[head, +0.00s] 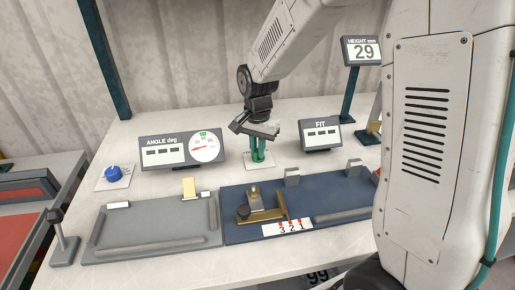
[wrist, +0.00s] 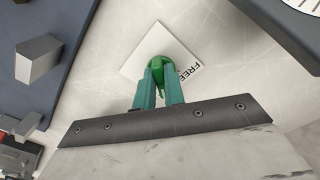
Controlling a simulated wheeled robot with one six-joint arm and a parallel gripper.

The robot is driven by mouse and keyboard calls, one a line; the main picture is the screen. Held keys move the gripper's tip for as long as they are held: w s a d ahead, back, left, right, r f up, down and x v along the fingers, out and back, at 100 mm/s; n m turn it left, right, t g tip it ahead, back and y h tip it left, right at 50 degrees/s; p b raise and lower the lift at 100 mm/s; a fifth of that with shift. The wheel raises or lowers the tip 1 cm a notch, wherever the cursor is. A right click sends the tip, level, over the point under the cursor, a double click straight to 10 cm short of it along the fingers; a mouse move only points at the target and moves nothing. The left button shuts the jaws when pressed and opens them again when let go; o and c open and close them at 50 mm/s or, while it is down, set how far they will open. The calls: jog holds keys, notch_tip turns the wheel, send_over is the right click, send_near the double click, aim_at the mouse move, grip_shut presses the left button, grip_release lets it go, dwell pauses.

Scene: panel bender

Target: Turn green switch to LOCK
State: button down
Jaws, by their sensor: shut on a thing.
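The green switch (wrist: 158,68) sits on a white label plate (wrist: 138,54) on the table. In the wrist view the word FREE shows on the plate at the right of the switch; no other label word is readable. My gripper (wrist: 159,88) has green fingers on both sides of the switch and is shut on it. In the head view my gripper (head: 258,150) points down at the plate (head: 259,165), behind the blue fixture. The fingers hide most of the switch there, and its pointer direction is not clear.
An ANGLE display (head: 182,150) stands left of my gripper and a FIT display (head: 320,133) right of it. A blue fixture plate (head: 240,232) with clamp parts lies in front. A blue knob (head: 113,173) is at far left, behind a grey plate (head: 150,228).

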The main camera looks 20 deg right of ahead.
jog(key=c, duration=1.5)
grip_release()
jog(key=shift+r, duration=0.1)
notch_tip(320, 180, up, 8)
jog(key=shift+d+f, duration=0.1)
jog(key=shift+s+f+n, duration=0.1)
jog(key=shift+s+n, duration=0.1)
jog(key=shift+n, duration=0.3)
jog(key=s+d+r+n, duration=0.1)
jog(key=s+r+n, duration=0.1)
jog(key=s, duration=0.7)
jog(key=s+d+r+n+t, duration=0.1)
jog(key=s+r+n, duration=0.2)
jog(key=s, duration=0.6)
jog(key=s+d+r+n, duration=0.1)
jog(key=s+r+n, duration=0.1)
jog(key=s, duration=0.7)
jog(key=shift+s+d+r+n, duration=0.1)
jog(key=shift+d+r+n, duration=0.15)
jog(key=shift+n, duration=0.45)
